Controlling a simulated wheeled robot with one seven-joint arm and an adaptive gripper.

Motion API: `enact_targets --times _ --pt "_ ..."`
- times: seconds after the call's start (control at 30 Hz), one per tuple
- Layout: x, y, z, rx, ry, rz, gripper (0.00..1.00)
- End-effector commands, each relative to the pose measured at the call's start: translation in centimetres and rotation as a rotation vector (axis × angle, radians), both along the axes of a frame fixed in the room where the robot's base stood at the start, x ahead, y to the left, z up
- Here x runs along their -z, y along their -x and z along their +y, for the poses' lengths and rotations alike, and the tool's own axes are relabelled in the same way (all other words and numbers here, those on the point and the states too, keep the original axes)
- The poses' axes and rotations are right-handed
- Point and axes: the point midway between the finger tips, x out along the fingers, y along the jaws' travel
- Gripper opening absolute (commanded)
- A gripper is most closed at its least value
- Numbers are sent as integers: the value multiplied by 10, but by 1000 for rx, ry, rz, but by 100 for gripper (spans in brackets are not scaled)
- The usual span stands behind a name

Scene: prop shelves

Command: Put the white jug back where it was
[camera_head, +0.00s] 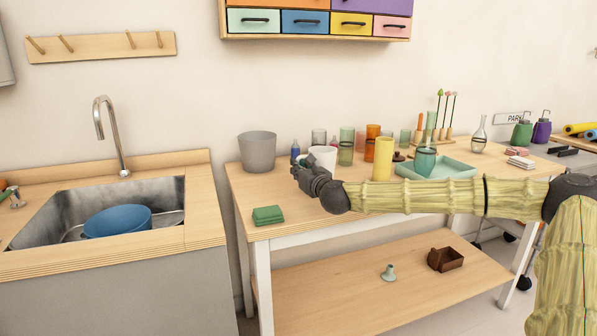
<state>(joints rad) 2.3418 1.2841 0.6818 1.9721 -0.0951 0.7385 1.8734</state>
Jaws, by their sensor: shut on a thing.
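The white jug (323,156) is on or just above the wooden table, partly hidden behind my gripper (300,166). My gripper comes in from the right and is shut on the jug; the fingertips are small and hard to make out. The jug's lower part and handle are hidden, so I cannot tell whether it touches the table.
A grey bucket (257,150) and a folded green cloth (267,215) lie left of my gripper. A yellow cylinder (383,159), several coloured glasses and a pale green tray (460,171) crowd the right. The table's front left is mostly clear. A sink (62,215) stands left.

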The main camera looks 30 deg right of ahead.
Motion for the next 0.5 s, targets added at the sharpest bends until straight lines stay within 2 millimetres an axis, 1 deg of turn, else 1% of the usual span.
enact_targets --times 0.23,0.43,0.47,0.5 --pt "-2 0 2 -1 2 -3 0" --pt "2 0 1 -1 1 -3 0" --pt "2 0 1 -1 0 -1 14" --pt "2 0 1 0 0 -1 21"
